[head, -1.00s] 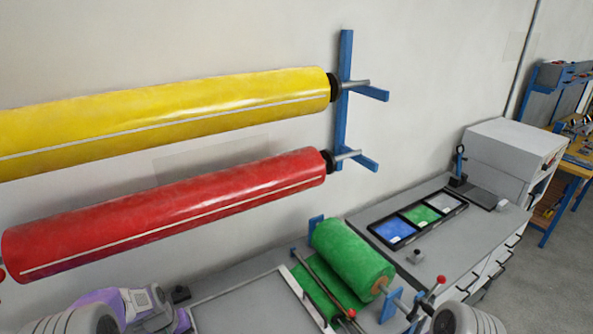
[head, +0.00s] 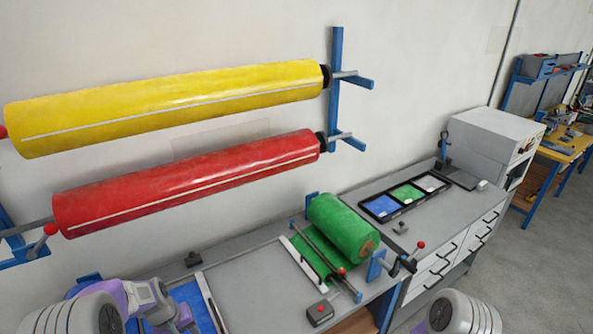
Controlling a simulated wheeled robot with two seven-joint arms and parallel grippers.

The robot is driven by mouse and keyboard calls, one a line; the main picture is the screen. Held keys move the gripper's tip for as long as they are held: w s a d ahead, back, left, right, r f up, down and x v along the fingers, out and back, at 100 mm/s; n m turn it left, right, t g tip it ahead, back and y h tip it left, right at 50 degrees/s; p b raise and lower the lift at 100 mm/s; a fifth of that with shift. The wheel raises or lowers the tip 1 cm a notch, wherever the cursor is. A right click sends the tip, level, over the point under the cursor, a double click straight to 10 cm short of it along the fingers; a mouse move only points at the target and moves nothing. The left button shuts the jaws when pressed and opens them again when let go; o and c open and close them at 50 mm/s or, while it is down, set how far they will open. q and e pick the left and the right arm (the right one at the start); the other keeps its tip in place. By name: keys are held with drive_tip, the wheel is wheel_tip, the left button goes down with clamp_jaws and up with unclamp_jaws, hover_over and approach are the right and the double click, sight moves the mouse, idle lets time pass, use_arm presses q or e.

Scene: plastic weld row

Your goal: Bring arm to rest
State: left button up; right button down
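My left arm (head: 130,302), purple and grey, comes in at the lower left, beside the workbench (head: 250,278). Its fingertips do not show. Only a rounded grey-white link of my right arm (head: 462,315) shows at the bottom right, in front of the bench. Its gripper is outside the picture. I cannot see anything held by either arm.
A green roll (head: 343,228) lies on the bench with green sheet beside it. A blue sheet (head: 190,305) lies near my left arm. A yellow roll (head: 170,105) and a red roll (head: 190,182) hang on the wall rack. Grey floor (head: 550,265) is open at the right.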

use_arm(q)
drive_tip(key=shift+m+g, duration=0.4)
drive_tip(key=shift+m, duration=0.2)
drive_tip(key=d+f+b, duration=0.1)
drive_tip(key=f, duration=0.3)
drive_tip(key=s+d+f+b, duration=0.1)
drive_tip(key=d+f, duration=0.1)
drive_tip(key=f, duration=0.2)
drive_tip(key=d+f+b, duration=0.1)
drive_tip(key=f, duration=0.3)
drive_tip(key=shift+s+d+f, duration=0.35)
drive_tip(key=shift+d+f, duration=0.05)
drive_tip(key=s+d+f+m+h+b, duration=0.2)
drive_tip(key=s+d+f+b, duration=0.6)
drive_tip(key=s+d+f, duration=0.6)
wheel_tip(320, 180, down, 2)
drive_tip(key=shift+s+d+f, duration=0.2)
drive_tip(key=shift+s+d, duration=0.15)
drive_tip(key=shift+d, duration=0.15)
use_arm(e)
wheel_tip(320, 180, down, 12)
drive_tip(key=w, duration=0.1)
drive_tip(key=shift+w, duration=0.15)
use_arm(q)
drive_tip(key=shift+a, duration=0.1)
